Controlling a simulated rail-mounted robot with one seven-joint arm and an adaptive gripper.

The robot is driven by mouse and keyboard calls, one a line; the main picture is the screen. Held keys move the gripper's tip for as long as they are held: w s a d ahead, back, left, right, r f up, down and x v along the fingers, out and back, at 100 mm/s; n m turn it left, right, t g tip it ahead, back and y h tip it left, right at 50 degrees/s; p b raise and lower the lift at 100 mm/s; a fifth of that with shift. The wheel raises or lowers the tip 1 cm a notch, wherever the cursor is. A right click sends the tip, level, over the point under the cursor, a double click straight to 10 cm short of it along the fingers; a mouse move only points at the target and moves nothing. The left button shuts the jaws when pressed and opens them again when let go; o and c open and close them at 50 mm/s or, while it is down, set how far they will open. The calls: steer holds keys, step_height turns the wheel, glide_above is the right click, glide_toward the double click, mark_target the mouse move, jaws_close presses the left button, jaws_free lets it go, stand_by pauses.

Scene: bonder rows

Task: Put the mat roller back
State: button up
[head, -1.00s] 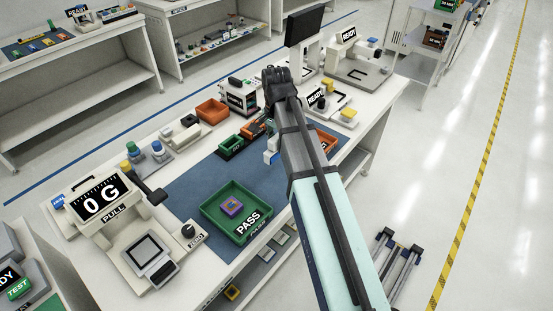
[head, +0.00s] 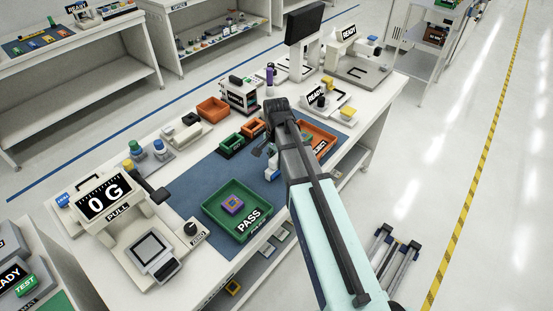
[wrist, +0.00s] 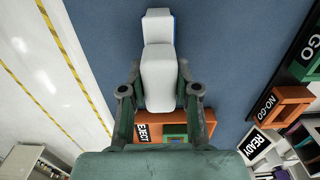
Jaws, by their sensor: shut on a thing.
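The mat roller, a white block-like piece with a blue edge, is between my fingers in the wrist view (wrist: 158,75). In the head view it shows in part as a small white and blue shape (head: 271,167) beside my arm. My gripper (wrist: 160,92) is shut on it, one finger on each side. In the head view my gripper (head: 267,150) is over the right part of the blue mat (head: 190,185). I cannot tell whether the roller touches the mat.
A green PASS tray (head: 213,212) holds a purple and orange part on the mat. An orange EJECT tray (head: 325,133) lies right of my arm. Small green (head: 232,144) and orange (head: 254,128) bins stand behind.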

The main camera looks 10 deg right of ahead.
steer(key=shift+f, duration=0.15)
steer(key=o, duration=1)
step_height(320, 180, up, 12)
steer(key=b, duration=0.2)
steer(key=shift+r+b, duration=0.2)
steer(key=shift+b, duration=0.2)
